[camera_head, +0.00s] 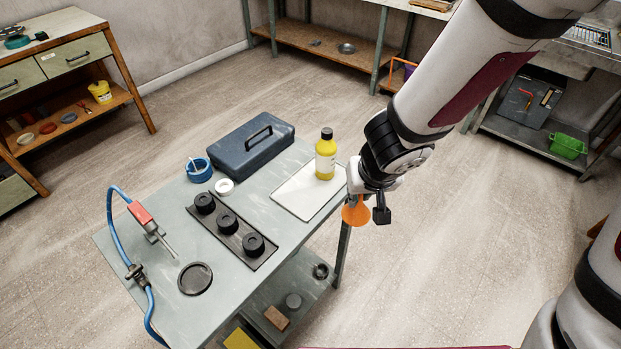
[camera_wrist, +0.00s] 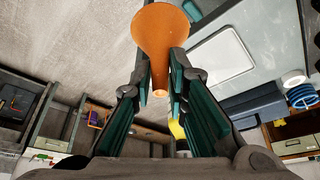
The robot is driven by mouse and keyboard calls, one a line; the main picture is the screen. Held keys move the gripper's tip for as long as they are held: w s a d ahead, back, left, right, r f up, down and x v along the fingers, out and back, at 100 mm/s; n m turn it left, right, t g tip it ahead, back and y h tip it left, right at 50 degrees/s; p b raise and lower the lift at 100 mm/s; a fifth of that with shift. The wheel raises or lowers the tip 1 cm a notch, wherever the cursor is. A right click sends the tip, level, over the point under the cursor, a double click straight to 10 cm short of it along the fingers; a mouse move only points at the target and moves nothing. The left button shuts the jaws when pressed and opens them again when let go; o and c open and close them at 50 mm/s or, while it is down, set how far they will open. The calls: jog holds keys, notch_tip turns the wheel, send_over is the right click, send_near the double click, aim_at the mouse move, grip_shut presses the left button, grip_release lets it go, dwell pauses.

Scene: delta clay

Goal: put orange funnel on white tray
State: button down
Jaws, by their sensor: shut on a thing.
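The orange funnel (camera_head: 355,211) hangs at my gripper (camera_head: 367,194), beyond the right edge of the table in the head view. In the wrist view the funnel (camera_wrist: 163,40) sits with its narrow stem between the fingers of my gripper (camera_wrist: 161,85), which is shut on it. The white tray (camera_head: 308,191) lies flat on the table, just left of my gripper. It also shows in the wrist view (camera_wrist: 220,58). A yellow bottle with a black cap (camera_head: 326,157) stands upright on the tray's far part. The tray's near part is bare.
A dark blue toolbox (camera_head: 252,151) stands behind the tray. Floor is open right of the table (camera_head: 120,262).

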jog(key=shift+w+a+f+p, duration=0.85)
jog(key=shift+w+a+p, duration=0.3)
jog(key=shift+w+a, duration=0.7)
jog(key=shift+w+a+f+p, duration=0.85)
jog(key=shift+w+a+p, duration=0.4)
jog(key=shift+a, duration=1)
jog(key=shift+w+a+f+p, duration=0.95)
jog(key=shift+w+a, duration=0.75)
jog(key=shift+a, duration=0.35)
jog(key=c, duration=1.6)
grip_release()
jog(key=shift+o, duration=0.2)
jog(key=v, duration=1.2)
jog(key=shift+r+p, duration=0.2)
jog(key=shift+p, duration=0.1)
